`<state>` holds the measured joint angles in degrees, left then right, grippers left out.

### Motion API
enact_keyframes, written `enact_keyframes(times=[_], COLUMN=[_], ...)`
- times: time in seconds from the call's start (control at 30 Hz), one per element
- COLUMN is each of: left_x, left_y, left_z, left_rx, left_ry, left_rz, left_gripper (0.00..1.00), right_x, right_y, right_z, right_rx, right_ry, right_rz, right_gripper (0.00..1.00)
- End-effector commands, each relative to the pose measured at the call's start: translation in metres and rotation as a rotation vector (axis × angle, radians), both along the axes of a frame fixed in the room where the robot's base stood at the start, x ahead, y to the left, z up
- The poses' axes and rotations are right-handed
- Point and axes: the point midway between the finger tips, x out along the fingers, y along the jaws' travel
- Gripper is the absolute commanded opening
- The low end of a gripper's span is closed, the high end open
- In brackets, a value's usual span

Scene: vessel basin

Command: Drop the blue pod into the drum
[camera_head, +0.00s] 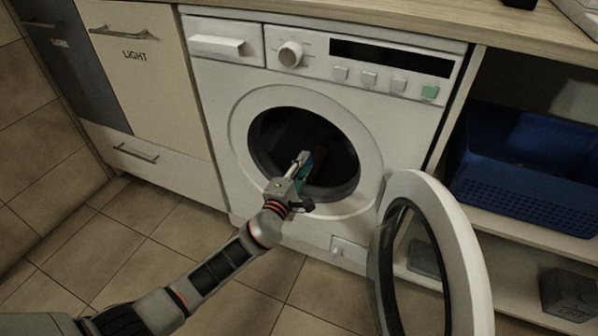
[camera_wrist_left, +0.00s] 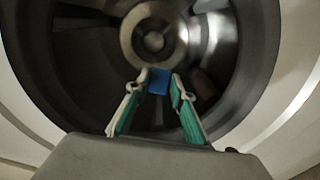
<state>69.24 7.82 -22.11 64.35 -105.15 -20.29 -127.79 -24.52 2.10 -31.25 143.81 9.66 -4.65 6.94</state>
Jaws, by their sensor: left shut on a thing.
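The washing machine's drum (camera_head: 343,150) is dark inside, and its round opening faces me. My left gripper (camera_head: 303,160) reaches into this opening from the front. In the left wrist view, the left gripper (camera_wrist_left: 159,78) is shut on the small blue pod (camera_wrist_left: 158,82), held between the fingertips. The metal drum (camera_wrist_left: 70,60) surrounds the fingers there, with its round hub behind the pod. I cannot make out the pod in the head view. My right gripper is not in view.
The round door (camera_head: 468,255) stands open at the right of the opening. A reddish-brown item (camera_wrist_left: 205,84) lies in the drum, right of the fingers. A blue basket (camera_head: 525,175) sits on a shelf at the right. A cabinet marked LIGHT (camera_head: 140,75) stands at the left.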

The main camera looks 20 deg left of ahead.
Motion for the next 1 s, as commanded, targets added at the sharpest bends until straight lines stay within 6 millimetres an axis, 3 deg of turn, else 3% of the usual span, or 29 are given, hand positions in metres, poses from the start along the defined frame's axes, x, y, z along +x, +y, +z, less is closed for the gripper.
enact_keyframes(times=[0.6, 1.0], left_x=[0.068, 0.09], left_y=[-0.001, -0.004], left_z=[0.002, 0.0], left_rx=[0.006, 0.001], left_ry=[-0.002, 0.001], left_rz=[0.0, 0.0], left_gripper=[0.1, 0.1], right_x=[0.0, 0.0], right_y=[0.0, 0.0], right_z=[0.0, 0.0], right_rx=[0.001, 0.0], right_ry=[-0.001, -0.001], right_rz=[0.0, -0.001], right_gripper=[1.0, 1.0])
